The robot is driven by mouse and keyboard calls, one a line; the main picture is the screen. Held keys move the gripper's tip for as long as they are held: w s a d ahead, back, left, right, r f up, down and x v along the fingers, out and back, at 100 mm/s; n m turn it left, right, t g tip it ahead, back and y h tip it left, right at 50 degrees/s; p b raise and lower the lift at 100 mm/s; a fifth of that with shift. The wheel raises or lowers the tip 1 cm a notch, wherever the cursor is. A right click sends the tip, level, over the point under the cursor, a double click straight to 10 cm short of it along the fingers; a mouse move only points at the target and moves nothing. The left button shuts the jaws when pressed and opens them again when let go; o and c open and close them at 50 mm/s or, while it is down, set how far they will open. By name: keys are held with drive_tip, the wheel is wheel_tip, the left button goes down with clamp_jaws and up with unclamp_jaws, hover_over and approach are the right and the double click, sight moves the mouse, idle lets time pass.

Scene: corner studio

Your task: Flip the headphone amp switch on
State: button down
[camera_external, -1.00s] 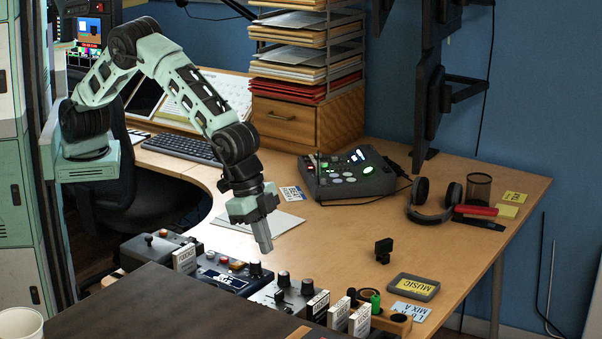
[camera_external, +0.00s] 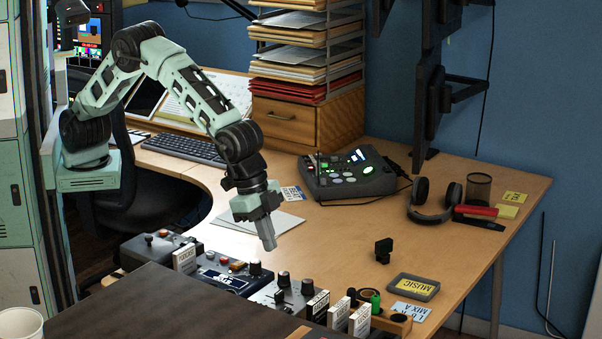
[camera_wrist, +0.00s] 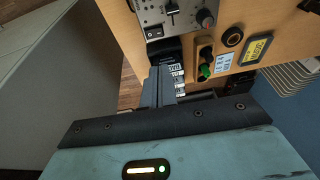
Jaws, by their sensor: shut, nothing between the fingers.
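A row of small control boxes stands along the desk's near edge; I cannot tell for sure which is the headphone amp. My gripper (camera_external: 269,247) is shut and empty, pointing down above the row. In the wrist view its fingers (camera_wrist: 158,82) are together, below the rocker switch in the picture, with no contact visible.
White label cards (camera_external: 339,313) stand upright among the boxes. A dark panel (camera_external: 165,310) covers the near side. Headphones (camera_external: 433,203) and a lit console (camera_external: 345,176) lie farther back. The desk (camera_external: 330,235) between is mostly clear.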

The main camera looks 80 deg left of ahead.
sight(285, 314)
drive_tip(key=x, duration=0.4)
drive_tip(key=p+x, duration=0.1)
drive_tip(key=x, duration=0.3)
drive_tip(key=a+p+x, duration=0.1)
drive_tip(key=x, duration=0.3)
drive_tip(key=shift+s+d+f, duration=0.1)
drive_tip(key=shift+s+f, duration=0.05)
drive_tip(key=shift+f, duration=0.8)
drive_tip(key=shift+f+b, duration=0.25)
drive_tip(key=shift+b, duration=0.05)
